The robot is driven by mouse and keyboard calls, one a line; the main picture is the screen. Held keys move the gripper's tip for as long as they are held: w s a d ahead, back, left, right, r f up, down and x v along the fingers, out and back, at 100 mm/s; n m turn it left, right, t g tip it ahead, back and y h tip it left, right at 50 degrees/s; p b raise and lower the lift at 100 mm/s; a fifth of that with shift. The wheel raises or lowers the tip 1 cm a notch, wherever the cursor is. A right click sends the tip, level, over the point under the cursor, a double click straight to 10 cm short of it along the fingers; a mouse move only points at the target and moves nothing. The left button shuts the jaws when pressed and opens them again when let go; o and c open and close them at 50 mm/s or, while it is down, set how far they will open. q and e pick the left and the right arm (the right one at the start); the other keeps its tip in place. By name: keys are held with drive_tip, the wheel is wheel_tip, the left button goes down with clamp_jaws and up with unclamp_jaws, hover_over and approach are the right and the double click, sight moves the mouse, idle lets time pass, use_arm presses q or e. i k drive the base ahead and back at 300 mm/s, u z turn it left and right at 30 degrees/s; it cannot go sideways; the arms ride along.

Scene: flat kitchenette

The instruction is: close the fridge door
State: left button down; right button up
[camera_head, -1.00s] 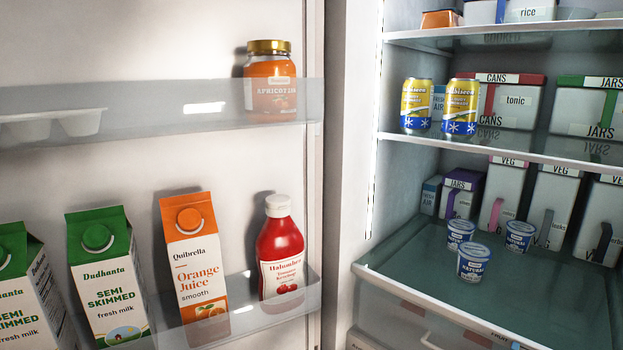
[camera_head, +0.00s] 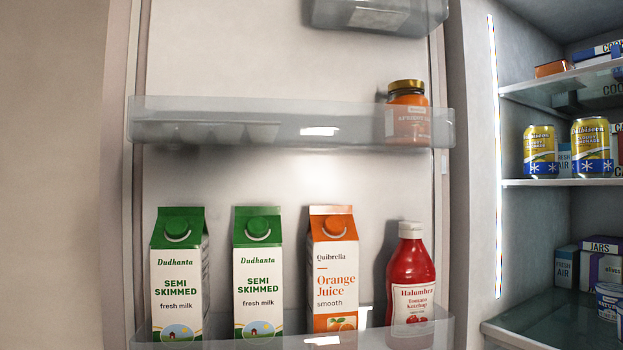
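The fridge door (camera_head: 270,185) stands open and fills the left and middle of the head view, with its inner side facing me. Its shelves hold an apricot jar (camera_head: 408,115), two green-topped milk cartons (camera_head: 179,275), an orange juice carton (camera_head: 333,270) and a red ketchup bottle (camera_head: 410,275). The lit fridge interior (camera_head: 535,215) shows at the right, beside the door's hinge side. The door's free edge (camera_head: 118,190) is at the left. Neither of my grippers is in view.
Inside the fridge, two yellow cans (camera_head: 541,150) stand on a glass shelf (camera_head: 530,183), with boxes behind and below. A clear upper door bin (camera_head: 375,15) juts out at the top. A plain beige surface (camera_head: 50,180) lies left of the door.

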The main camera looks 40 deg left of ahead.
sight(219, 106)
drive_tip(key=k, duration=0.8)
drive_tip(key=u, duration=2.65)
drive_tip(key=i, duration=3.45)
drive_tip(key=z, duration=4.25)
drive_tip(key=i, duration=0.95)
drive_tip(key=z, duration=0.05)
